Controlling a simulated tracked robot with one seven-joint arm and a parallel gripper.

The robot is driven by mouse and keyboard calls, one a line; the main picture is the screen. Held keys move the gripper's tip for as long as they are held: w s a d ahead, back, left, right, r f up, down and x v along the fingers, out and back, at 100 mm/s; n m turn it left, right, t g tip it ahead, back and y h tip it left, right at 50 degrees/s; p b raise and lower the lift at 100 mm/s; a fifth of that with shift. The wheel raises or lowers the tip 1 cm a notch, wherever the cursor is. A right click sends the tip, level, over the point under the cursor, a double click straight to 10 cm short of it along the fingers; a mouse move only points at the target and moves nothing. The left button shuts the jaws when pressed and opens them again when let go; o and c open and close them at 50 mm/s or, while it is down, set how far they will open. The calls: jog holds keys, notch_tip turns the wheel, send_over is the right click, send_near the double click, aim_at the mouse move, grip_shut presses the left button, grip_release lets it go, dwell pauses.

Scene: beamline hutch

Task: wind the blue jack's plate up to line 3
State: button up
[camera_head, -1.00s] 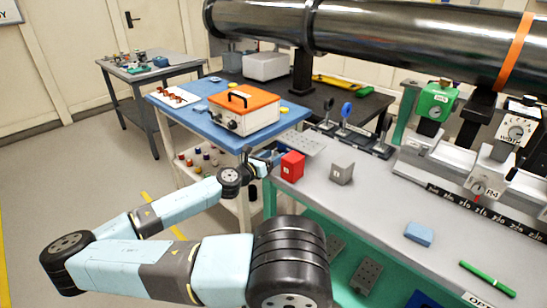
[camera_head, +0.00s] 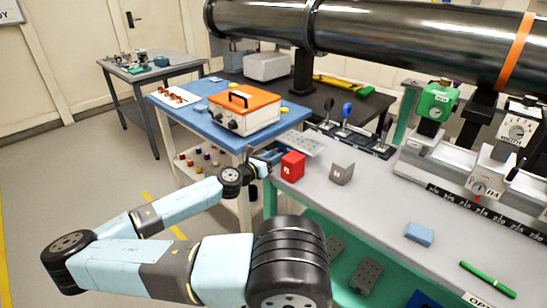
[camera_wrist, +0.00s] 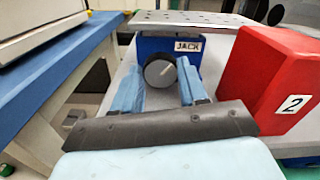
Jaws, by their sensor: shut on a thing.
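The blue jack (camera_wrist: 206,50) shows in the wrist view with a white "JACK" label and a black knob with a pale pointer line on its front. Its perforated metal plate (camera_wrist: 200,18) lies on top; the plate also shows in the head view (camera_head: 303,144) behind the red block. My gripper (camera_wrist: 160,76) has its pale blue fingers on either side of the knob (camera_wrist: 160,70), shut on it. In the head view my gripper (camera_head: 268,160) is at the bench's left corner, partly hidden. No numbered line scale on the jack can be made out.
A red block labelled 2 (camera_wrist: 280,75) stands close to the right of my gripper. A grey block (camera_head: 342,172) is farther right on the bench (camera_head: 375,205). The blue-topped table (camera_head: 175,110) with an orange-lidded box (camera_head: 243,110) is close on the left.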

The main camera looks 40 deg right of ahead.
jog(key=m, duration=0.4)
jog(key=shift+a+f+m, duration=0.1)
jog(key=shift+m, duration=1.4)
jog(key=shift+s, duration=0.1)
jog(key=o, duration=1.1)
jog(key=shift+c, duration=0.2)
jog(key=s+a, duration=0.1)
jog(key=a, duration=1.2)
jog(key=shift+a, duration=0.35)
